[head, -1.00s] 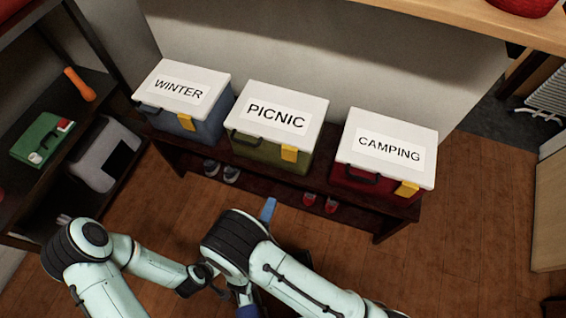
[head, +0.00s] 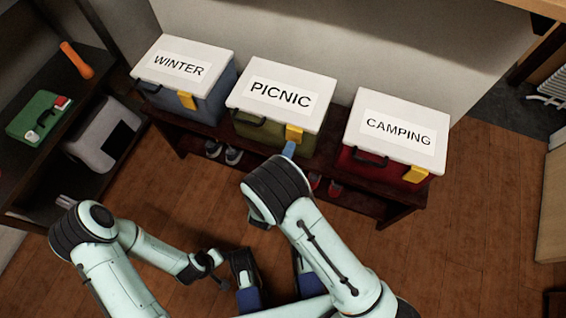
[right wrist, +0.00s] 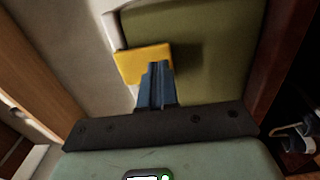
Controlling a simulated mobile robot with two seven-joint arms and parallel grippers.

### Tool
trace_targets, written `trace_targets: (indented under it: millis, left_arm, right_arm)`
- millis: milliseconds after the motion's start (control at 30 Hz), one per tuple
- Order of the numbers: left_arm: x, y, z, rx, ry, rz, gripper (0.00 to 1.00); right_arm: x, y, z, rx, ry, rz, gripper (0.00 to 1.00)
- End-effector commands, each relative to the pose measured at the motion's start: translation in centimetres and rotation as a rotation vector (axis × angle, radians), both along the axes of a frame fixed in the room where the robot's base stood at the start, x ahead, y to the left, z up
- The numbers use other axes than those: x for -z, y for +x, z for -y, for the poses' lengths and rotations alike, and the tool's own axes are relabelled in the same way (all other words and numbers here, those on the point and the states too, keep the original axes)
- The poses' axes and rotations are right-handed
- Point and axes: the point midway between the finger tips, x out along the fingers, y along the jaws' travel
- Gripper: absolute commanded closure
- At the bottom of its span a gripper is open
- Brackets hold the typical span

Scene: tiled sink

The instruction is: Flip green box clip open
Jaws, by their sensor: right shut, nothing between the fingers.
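The green box (head: 258,128) stands between two others on a low bench, under a white lid labelled PICNIC (head: 281,93). Its yellow clip (head: 294,132) hangs at the lid's front edge, right of a dark handle. My right gripper's blue tip (head: 289,149) shows just below the clip; my arm hides the rest. In the right wrist view, the shut blue fingers (right wrist: 157,85) overlap the edge of the yellow clip (right wrist: 140,63), against the green box front (right wrist: 205,50). I cannot tell whether they touch. My left arm's wrist end (head: 205,264) is low; its fingers are unclear.
A blue WINTER box (head: 205,112) stands left and a red CAMPING box (head: 345,162) right, both with yellow clips. Shoes (head: 223,152) sit below on the bench (head: 385,208). A dark shelf with a green case (head: 37,115) is at left.

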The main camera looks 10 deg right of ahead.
Motion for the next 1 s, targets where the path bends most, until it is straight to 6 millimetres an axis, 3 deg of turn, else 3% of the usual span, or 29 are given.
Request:
trace_targets:
  millis: [400,1000]
  left_arm:
    - [0.43,-0.57,-0.12,-0.002,0.000,-0.018,0.57]
    - [-0.30,0.28,0.02,0.000,0.001,0.010,0.57]
  right_arm:
    - [-0.06,0.74,0.49,0.000,0.000,0.000,1.00]
    - [0.21,1.19,1.01,0.001,-0.001,0.001,1.00]
